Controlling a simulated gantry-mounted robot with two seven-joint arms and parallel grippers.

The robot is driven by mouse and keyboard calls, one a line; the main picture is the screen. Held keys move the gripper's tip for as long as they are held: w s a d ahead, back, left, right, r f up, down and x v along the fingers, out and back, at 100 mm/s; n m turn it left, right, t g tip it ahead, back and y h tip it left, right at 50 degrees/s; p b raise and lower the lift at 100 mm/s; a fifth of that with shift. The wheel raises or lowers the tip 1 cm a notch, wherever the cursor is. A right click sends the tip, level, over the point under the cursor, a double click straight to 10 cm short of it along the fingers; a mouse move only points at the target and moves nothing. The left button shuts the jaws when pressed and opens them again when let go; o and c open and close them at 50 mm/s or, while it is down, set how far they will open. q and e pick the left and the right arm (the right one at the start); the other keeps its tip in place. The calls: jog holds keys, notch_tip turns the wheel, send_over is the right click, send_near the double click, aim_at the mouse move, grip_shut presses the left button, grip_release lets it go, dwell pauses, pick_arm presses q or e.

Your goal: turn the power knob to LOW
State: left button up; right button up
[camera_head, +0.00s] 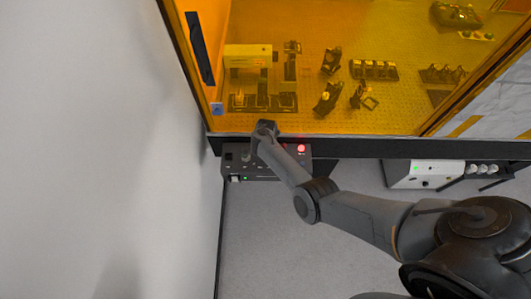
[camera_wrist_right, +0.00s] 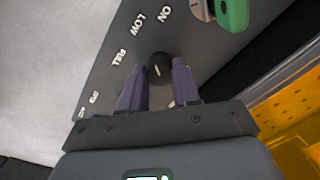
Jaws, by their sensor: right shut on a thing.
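The black power knob (camera_wrist_right: 158,66) sits on a dark control panel (camera_wrist_right: 215,62), with a short pale pointer line on its face. The words LOW (camera_wrist_right: 140,23) and FULL (camera_wrist_right: 121,57) are printed beside it; which one the line points to, I cannot tell. My right gripper (camera_wrist_right: 160,74) is shut on the knob, one finger on each side. In the head view the panel belongs to a dark control box (camera_head: 290,172) below the enclosure, where my right arm reaches in from the right and hides the knob. My left gripper is not in view.
A green part (camera_wrist_right: 233,14) stands near the ON label (camera_wrist_right: 166,12). A red light (camera_head: 301,148) glows on the box. The amber enclosure (camera_head: 300,30) with optics is behind it. A white unit (camera_head: 425,172) stands to the right. A pale wall (camera_head: 90,150) is close on the left.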

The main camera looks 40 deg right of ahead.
dwell(0.5)
jog(key=o, duration=1.1)
jog(key=shift+c, duration=0.2)
jog(key=shift+r, duration=0.1)
notch_tip(320, 180, up, 11)
jog(key=p, duration=0.3)
jog(key=shift+s+f, duration=0.15)
jog(key=shift+f, duration=0.05)
